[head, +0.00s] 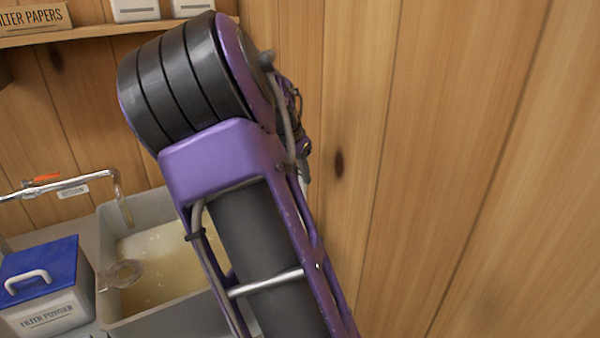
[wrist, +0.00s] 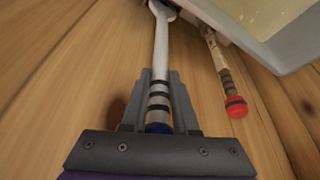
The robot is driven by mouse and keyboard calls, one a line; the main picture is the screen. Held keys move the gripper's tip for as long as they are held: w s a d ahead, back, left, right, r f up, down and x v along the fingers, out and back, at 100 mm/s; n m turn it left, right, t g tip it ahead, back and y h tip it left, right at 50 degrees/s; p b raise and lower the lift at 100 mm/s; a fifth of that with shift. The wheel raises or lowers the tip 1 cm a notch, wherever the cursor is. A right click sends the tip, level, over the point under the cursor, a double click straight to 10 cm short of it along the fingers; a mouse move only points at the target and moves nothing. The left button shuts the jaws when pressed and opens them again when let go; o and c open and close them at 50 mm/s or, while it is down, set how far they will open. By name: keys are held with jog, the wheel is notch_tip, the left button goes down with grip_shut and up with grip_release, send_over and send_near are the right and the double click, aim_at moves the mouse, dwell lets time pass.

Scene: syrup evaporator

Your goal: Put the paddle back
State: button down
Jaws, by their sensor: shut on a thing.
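In the wrist view my gripper (wrist: 158,112) is shut on the banded handle of a slim pale tool (wrist: 161,45), which I take to be the paddle. The handle has dark bands and a blue end between the fingers. It points away up the picture, and its far end is cut off at the top edge. A second handle (wrist: 224,75), brownish with a red end, lies to the right, apart from my fingers. In the head view my arm hides the gripper and the held tool.
A grey tub (head: 160,323) of yellowish liquid stands at lower left; its pale side also shows in the wrist view (wrist: 262,48). The plank wall (head: 440,150) is bare at right.

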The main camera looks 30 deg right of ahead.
notch_tip(320, 180, down, 7)
jog(key=b, duration=0.2)
jog(key=shift+b, duration=0.4)
dwell(0.7)
jog(key=shift+f, duration=0.1)
grip_release()
dwell(0.4)
jog(key=p+v, duration=0.7)
jog(key=v, duration=0.1)
dwell(0.5)
